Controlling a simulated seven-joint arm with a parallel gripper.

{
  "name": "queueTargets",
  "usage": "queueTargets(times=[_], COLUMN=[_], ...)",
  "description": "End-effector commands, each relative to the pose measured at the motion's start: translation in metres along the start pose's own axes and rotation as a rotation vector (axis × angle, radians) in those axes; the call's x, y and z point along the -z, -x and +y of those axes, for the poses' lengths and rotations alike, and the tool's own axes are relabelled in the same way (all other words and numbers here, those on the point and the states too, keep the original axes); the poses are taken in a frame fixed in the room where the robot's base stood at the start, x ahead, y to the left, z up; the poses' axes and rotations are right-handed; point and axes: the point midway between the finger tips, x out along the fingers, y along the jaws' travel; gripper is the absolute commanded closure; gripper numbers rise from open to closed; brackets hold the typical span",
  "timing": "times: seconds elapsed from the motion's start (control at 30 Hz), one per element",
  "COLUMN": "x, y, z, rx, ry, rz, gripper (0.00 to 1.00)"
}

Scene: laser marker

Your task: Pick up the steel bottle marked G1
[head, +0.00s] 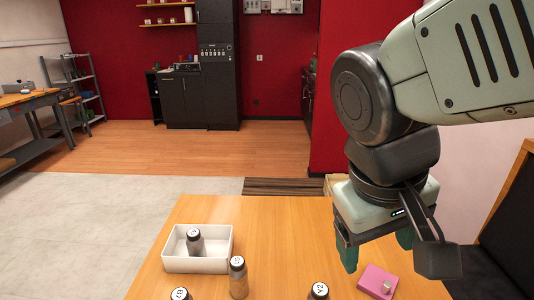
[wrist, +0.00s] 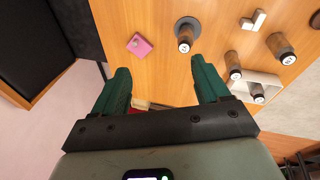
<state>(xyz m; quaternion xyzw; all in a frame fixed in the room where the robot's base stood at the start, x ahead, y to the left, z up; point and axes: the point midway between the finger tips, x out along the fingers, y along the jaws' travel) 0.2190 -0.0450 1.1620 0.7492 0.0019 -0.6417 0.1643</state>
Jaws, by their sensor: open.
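Several small bottles with dark caps and white round labels are in view. One bottle (head: 195,242) stands in a white tray (head: 168,263); it also shows in the wrist view (wrist: 257,91). A brownish bottle (head: 238,281) stands just in front of the tray, another (head: 180,295) is cut off at the bottom edge, and one that seems marked Y2 (head: 319,292) is nearest my gripper. I cannot clearly read G1 on any label. My gripper (head: 375,247) is open and empty above the table's right side; its two green fingers (wrist: 160,70) are apart in the wrist view.
A pink block (head: 377,282) with a small pale piece on it lies on the wooden table (head: 280,225) below my gripper. The wrist view shows a pale angular piece (wrist: 252,20) near the bottles. The table's middle is bare. A dark chair stands at right.

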Motion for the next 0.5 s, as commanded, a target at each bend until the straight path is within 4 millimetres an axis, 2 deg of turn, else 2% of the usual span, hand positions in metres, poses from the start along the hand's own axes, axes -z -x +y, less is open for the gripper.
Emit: queueTargets(times=[0.03,0.1,0.27,0.37,0.5], x=[0.004,0.008,0.028,0.046,0.079], y=[-0.014,-0.030,-0.060,-0.076,-0.099], z=[0.000,0.004,0.010,0.010,-0.001], rx=[-0.050,-0.134,-0.357,-0.516,-0.756], ry=[0.080,0.180,0.427,0.590,0.829], rz=[-0.084,-0.182,-0.364,-0.447,-0.519], gripper=[0.25,0.25,0.25,0.25,0.25])
